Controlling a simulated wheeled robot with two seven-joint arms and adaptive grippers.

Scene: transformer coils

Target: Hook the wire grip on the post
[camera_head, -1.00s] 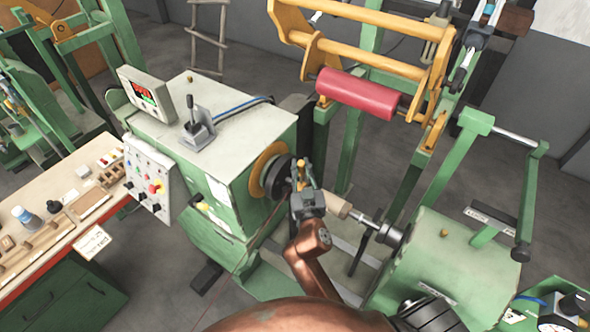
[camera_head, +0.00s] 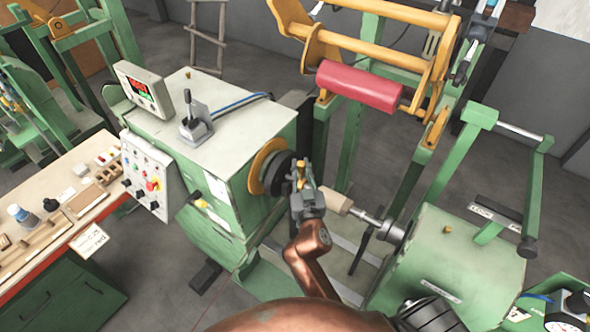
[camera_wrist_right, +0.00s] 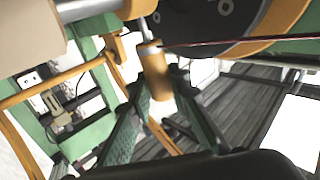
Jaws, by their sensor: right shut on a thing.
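My right gripper (camera_head: 306,182) is in front of the winder's black disc (camera_head: 279,173), beside the wooden core (camera_head: 338,199). In the right wrist view its two green-padded fingers (camera_wrist_right: 157,110) are around the wire grip (camera_wrist_right: 155,76), a tan cylinder with a metal end. The gripper is shut on it. A thin dark red wire (camera_wrist_right: 215,41) runs from the grip's top to the right, across the disc. A short pale metal pin (camera_wrist_right: 145,27) shows just above the grip; I cannot tell whether it is the post or whether they touch. My left gripper is not in view.
The green winder housing (camera_head: 215,135) stands left of the gripper, and the green tailstock (camera_head: 460,255) stands to the right. A red roll (camera_head: 360,87) hangs on a yellow frame behind. A workbench (camera_head: 62,205) with small parts is at far left.

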